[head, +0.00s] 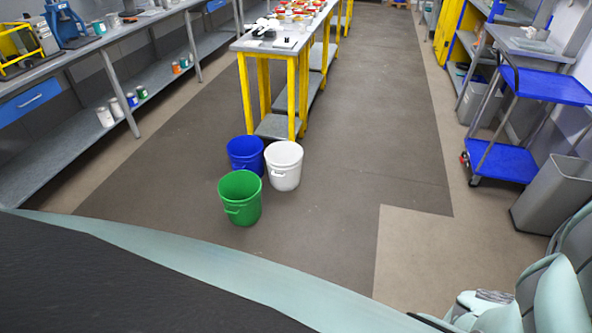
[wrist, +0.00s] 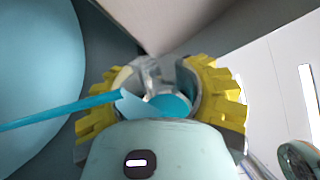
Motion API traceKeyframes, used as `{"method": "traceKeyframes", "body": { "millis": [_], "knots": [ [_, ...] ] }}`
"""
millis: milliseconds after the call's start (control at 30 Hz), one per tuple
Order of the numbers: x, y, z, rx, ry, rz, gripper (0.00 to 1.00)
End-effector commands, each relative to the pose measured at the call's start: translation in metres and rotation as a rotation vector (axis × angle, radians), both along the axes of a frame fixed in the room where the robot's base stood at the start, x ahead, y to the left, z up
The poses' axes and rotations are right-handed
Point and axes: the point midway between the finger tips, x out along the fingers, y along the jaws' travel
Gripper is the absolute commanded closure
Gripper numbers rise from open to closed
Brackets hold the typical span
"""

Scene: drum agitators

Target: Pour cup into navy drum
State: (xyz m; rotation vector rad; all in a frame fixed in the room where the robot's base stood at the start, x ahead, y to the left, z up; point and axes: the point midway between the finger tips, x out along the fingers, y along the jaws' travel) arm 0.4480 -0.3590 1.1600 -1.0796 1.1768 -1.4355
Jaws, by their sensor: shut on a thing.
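The navy drum (head: 245,153) is a blue open bucket on the floor, at the near end of a yellow-legged bench in the head view. A white drum (head: 284,165) stands beside it on the right, and a green drum (head: 240,197) stands nearer to me. In the wrist view my gripper (wrist: 160,88) has its yellow ribbed fingers shut on a grey cup (wrist: 147,68). Something teal shows within the cup's outline, and a thin teal strip runs to it from the left; I cannot tell what they are. The gripper's fingers do not show clearly in the head view.
The yellow-legged bench (head: 285,45) holds several small items. A long grey bench (head: 110,40) runs along the left, and a blue cart (head: 505,160) and grey bin (head: 550,195) stand at the right. The floor right of the drums is clear.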

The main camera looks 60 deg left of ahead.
Motion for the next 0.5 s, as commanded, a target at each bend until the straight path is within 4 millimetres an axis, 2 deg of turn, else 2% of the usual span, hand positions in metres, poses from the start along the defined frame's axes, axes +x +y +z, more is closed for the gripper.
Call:
{"method": "traceKeyframes", "body": {
  "millis": [500],
  "knots": [
    [0.0024,0.0006,0.0021,-0.01,0.056,0.006,0.96]
  ]
}}
